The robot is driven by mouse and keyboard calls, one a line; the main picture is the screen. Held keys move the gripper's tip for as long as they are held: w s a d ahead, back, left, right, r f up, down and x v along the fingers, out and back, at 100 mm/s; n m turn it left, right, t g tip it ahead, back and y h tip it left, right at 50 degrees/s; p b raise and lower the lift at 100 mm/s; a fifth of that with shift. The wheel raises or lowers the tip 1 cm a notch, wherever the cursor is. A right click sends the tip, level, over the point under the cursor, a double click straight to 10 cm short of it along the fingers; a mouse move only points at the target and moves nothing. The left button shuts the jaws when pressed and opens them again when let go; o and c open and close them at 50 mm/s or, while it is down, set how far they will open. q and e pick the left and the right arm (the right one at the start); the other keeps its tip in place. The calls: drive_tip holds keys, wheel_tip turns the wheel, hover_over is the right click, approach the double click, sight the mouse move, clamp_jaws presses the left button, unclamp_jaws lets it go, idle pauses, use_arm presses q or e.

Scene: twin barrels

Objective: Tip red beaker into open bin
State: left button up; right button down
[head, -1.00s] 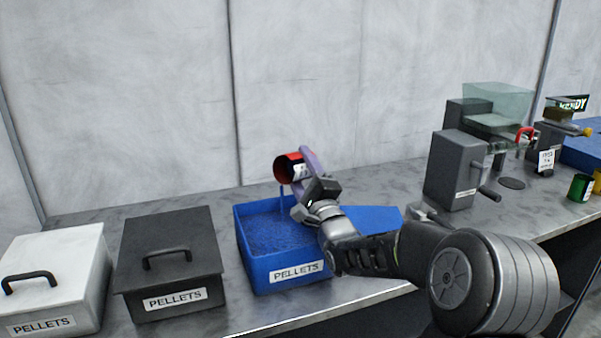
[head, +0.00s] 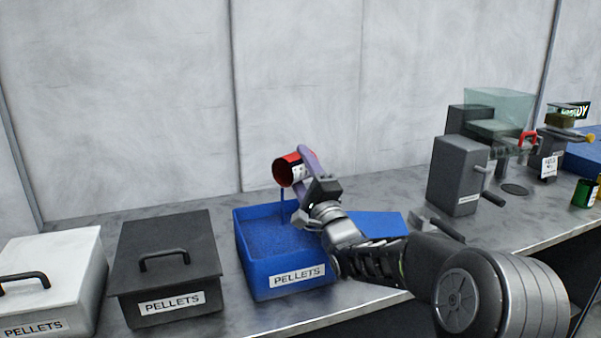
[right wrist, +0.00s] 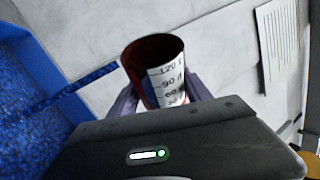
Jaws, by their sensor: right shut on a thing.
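The red beaker (head: 287,171) is tilted with its mouth to the left above the open blue bin (head: 254,272). A thin stream of blue pellets (head: 282,203) falls from its mouth into the bin. In the right wrist view the beaker (right wrist: 138,72) shows a white measuring scale and a dark red inside, and blue pellets (right wrist: 60,95) stream away to the left. My right gripper (head: 304,165) is shut on the beaker. The blue bin (right wrist: 30,65) also shows at the left of the right wrist view. Blue pellets cover the bin's floor. My left gripper is not in view.
A black lidded bin (head: 170,262) and a white lidded bin (head: 55,272) stand to the left. A blue lid-like panel (head: 378,224) lies right of the open bin. A grey machine (head: 458,176) and a green can (head: 585,193) stand farther right.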

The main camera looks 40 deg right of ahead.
sight(295, 155)
drive_tip(key=shift+s+a+r+n+t+y+b, duration=0.1)
drive_tip(key=shift+r+n+t+y+b, duration=0.15)
drive_tip(key=shift+n+b, duration=0.35)
drive_tip(key=shift+w+a+r+n+t+y+b, duration=0.1)
drive_tip(key=shift+a+n+t+y+b, duration=0.2)
drive_tip(key=shift+n+b, duration=0.35)
drive_tip(key=shift+s+d+r+n+t+y+b, duration=0.1)
drive_tip(key=shift+r+n+t+y+b, duration=0.1)
drive_tip(key=shift+n+y+b, duration=0.3)
drive_tip(key=shift+s+a+r+n+t+y+b, duration=0.1)
drive_tip(key=shift+a+r+n+t+y+b, duration=0.15)
drive_tip(key=shift+n+y+b, duration=0.6)
drive_tip(key=shift+a+r+n+t+y+b, duration=0.1)
drive_tip(key=shift+a+r+n+y+b, duration=0.3)
drive_tip(key=shift+n, duration=0.7)
drive_tip(key=shift+d, duration=0.1)
